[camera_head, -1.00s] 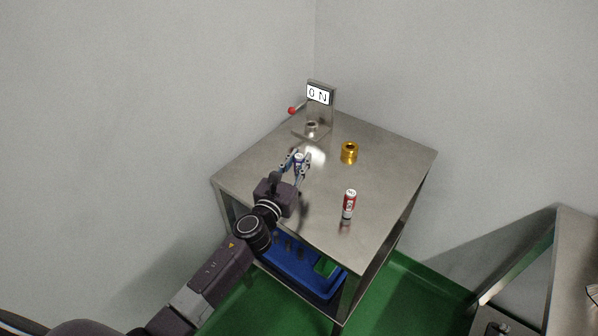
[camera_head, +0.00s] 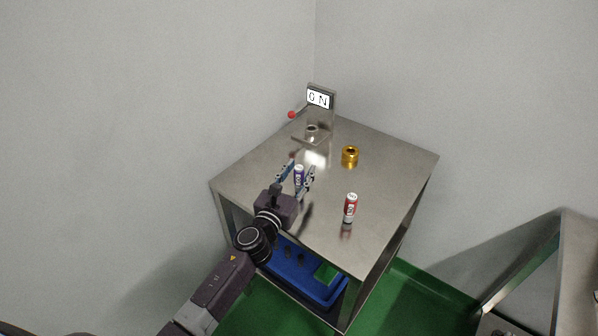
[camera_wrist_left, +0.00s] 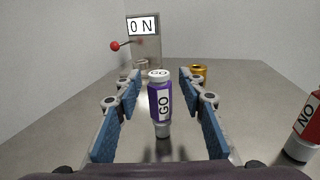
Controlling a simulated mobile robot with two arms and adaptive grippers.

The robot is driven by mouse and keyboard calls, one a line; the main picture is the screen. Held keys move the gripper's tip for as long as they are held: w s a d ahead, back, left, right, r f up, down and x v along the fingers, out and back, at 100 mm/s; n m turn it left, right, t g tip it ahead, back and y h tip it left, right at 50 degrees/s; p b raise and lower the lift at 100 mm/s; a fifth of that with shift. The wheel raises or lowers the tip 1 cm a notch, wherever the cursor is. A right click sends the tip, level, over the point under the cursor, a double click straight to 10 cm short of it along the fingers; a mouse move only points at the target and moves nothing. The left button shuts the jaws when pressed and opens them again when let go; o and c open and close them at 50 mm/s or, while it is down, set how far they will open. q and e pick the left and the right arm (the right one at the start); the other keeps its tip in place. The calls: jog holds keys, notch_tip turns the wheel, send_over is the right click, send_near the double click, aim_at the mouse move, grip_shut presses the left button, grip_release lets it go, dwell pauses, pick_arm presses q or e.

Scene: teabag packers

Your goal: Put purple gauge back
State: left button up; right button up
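The purple gauge (camera_wrist_left: 160,104) is a small upright cylinder with a white cap and a "GO" label. It stands on the metal table between the fingers of my left gripper (camera_wrist_left: 160,110), with a gap on both sides. In the head view the purple gauge (camera_head: 299,174) also shows between the spread fingers of my left gripper (camera_head: 297,178). The left gripper is open and low over the table. A red gauge (camera_head: 350,208) labelled "NO" stands upright to the right; it shows at the right edge of the left wrist view (camera_wrist_left: 306,128). My right gripper is out of view.
A gold ring-shaped part (camera_head: 350,157) stands right of the device (camera_head: 318,121) with the "ON" sign and red-knobbed lever. A blue bin (camera_head: 313,286) is on the lower shelf. The table's right side (camera_head: 391,180) has free room.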

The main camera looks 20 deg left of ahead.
pick_arm(q)
jog(key=shift+r, duration=0.25)
jog(key=s, duration=0.7)
jog(key=s+a, duration=0.1)
jog(key=s, duration=0.2)
jog(key=shift+s+f, duration=0.15)
jog(key=shift+s, duration=0.8)
